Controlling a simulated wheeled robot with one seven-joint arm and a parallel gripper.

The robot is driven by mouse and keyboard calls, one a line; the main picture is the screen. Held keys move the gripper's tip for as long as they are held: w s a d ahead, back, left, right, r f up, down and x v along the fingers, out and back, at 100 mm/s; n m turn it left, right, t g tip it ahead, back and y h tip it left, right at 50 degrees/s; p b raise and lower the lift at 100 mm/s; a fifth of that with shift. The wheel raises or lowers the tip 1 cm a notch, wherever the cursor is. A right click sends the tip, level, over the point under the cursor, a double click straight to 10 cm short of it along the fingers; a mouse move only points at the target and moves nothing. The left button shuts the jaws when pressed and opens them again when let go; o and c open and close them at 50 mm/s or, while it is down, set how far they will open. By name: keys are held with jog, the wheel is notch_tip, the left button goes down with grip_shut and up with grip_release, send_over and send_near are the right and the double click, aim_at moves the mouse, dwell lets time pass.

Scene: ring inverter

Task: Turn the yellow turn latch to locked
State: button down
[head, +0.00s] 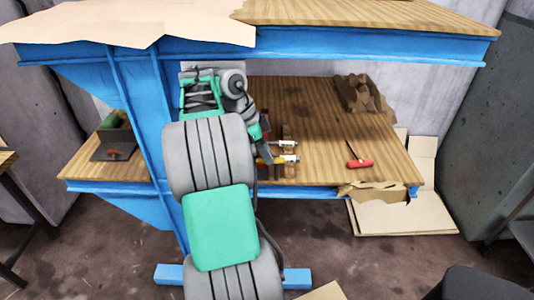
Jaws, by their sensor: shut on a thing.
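My arm reaches over the workbench from the front, and my gripper (267,157) is low over the bench, just right of the blue post. It is shut on the yellow turn latch (261,161), of which only a small yellow piece shows beside the fingertips. The arm and hand cover most of the latch and its mount, so I cannot tell its angle. Next to it are pale and metallic fittings (289,144) on dark brown blocks.
A blue post (145,95) and an upper shelf (375,17) frame the space. Cardboard (400,210) lies at the right.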

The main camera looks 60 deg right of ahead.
jog(key=c, duration=1.4)
grip_release()
